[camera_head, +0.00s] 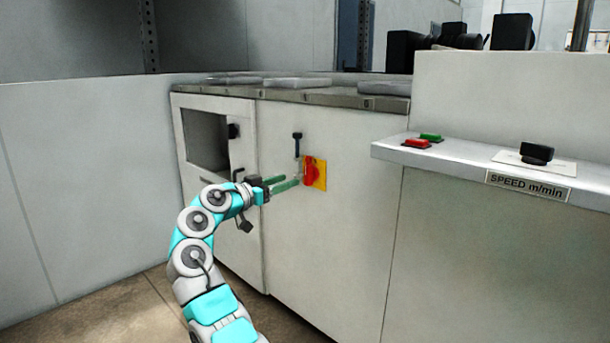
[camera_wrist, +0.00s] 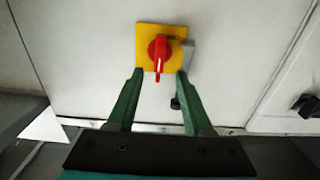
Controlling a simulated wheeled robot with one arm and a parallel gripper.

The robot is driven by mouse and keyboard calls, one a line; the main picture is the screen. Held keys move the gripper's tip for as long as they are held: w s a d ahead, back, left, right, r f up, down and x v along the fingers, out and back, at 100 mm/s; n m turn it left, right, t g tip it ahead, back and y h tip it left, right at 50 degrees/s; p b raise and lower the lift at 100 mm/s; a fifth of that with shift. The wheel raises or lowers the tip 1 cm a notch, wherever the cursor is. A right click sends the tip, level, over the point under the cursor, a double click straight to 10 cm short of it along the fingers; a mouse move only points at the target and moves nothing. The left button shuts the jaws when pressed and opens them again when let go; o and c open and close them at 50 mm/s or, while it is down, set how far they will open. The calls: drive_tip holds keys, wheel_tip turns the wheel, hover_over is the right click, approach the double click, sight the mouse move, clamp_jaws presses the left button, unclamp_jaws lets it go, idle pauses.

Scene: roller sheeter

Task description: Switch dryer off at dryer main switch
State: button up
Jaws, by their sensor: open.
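The dryer main switch is a red rotary knob (camera_head: 311,170) on a yellow plate (camera_head: 321,175), mounted on the white cabinet front. In the wrist view the red knob (camera_wrist: 159,52) sits on the yellow plate (camera_wrist: 146,30), and its handle points down in the picture. My gripper (camera_head: 287,181) has green fingers and is open, just left of the switch in the head view. In the wrist view my gripper (camera_wrist: 160,73) has its fingertips on either side of the knob's lower part. I cannot tell whether a finger touches the knob.
A shelf (camera_head: 460,160) with red (camera_head: 417,143) and green (camera_head: 431,137) buttons and a black speed knob (camera_head: 537,152) juts out at right. A cabinet with an opening (camera_head: 205,140) stands at left.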

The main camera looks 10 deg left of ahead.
sight(306, 174)
drive_tip(key=x, duration=0.6)
drive_tip(key=shift+r, duration=0.15)
drive_tip(key=shift+w+d, duration=0.4)
drive_tip(key=shift+w, duration=0.05)
clamp_jaws()
